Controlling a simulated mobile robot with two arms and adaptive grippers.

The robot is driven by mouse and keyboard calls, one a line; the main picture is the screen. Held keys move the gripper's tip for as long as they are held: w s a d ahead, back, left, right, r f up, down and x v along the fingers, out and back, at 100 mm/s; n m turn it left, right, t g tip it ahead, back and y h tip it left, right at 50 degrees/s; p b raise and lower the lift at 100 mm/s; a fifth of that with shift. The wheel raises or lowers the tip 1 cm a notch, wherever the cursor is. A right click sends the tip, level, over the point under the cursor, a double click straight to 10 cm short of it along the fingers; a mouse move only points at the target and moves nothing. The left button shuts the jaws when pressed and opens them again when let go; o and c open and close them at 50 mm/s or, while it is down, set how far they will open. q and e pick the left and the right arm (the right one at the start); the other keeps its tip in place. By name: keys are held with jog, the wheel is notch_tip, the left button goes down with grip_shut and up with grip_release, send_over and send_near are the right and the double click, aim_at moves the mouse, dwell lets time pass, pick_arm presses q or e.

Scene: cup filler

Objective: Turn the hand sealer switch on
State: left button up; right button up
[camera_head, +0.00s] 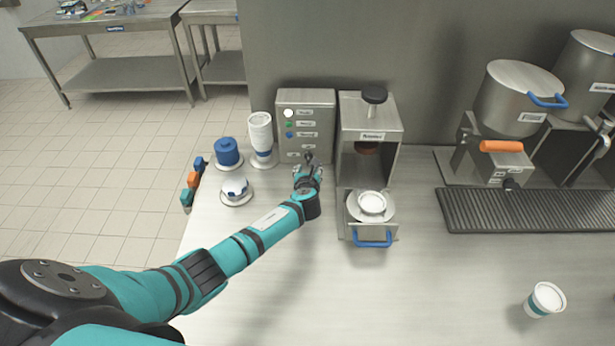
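A grey control box (305,98) stands at the back of the counter, with a column of small labels and white, green and blue round lights or buttons on its front. To its right stands the hand sealer (352,110), a steel press with a black knob on top. My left gripper (309,160) is in front of the lower front of the control box and covers part of it. I see nothing held in it, but its fingers are too small to read, and I cannot tell whether they touch the box. My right gripper is out of view.
A steel drawer with a blue handle (372,240) sticks out below the sealer, with a white cup (371,203) in a round holder. Another cup (545,299) stands front right. Stacked white cups (260,133) and a blue stack (227,151) are left. Pots (515,95) stand right.

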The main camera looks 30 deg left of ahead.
pick_arm(q)
jog(key=shift+v, duration=2.55)
